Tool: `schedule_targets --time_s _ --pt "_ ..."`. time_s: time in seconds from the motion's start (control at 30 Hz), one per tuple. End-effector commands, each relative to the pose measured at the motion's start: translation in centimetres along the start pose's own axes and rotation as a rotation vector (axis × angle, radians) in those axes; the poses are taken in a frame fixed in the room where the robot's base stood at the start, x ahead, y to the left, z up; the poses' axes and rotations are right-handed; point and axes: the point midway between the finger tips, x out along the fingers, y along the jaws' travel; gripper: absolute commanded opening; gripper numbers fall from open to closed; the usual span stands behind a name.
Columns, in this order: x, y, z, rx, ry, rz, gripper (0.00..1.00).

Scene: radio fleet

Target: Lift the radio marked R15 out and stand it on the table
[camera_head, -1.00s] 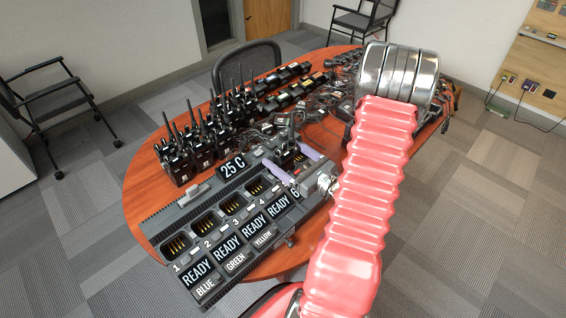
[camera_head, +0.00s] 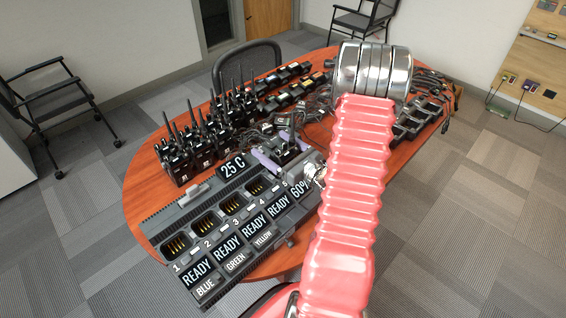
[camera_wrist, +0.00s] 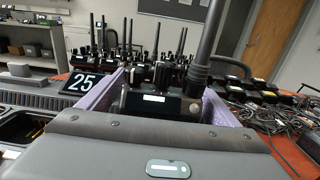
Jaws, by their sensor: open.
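The charger (camera_head: 185,215) is a grey multi-bay unit on the table, with numbered bays and READY displays. A black radio (camera_wrist: 150,106) with a tall antenna and a small white label stands upright at its far right end; in the head view it shows at the gripper (camera_head: 285,146). I cannot read its marking. My gripper (camera_wrist: 158,100) has lilac fingers, open, one on each side of the radio in the wrist view. I cannot tell whether they touch it. The radio's lower part is hidden behind the grey gripper body.
Bays 1 to 4 look empty. Several black radios (camera_head: 198,143) stand at the table's back left. Yellow-marked packs (camera_head: 283,97) and tangled cables (camera_wrist: 262,124) lie behind. Bare wooden table (camera_head: 145,190) shows along the left edge.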

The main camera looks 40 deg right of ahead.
Motion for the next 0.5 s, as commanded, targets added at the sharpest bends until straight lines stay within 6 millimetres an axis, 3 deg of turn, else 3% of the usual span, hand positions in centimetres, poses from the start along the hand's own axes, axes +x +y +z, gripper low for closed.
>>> schedule_targets --time_s 0.43,0.5 --pt "-0.06 -0.01 -0.01 0.0 0.0 0.0 0.84" --pt "-0.06 -0.01 -0.01 0.0 0.0 0.0 0.79"
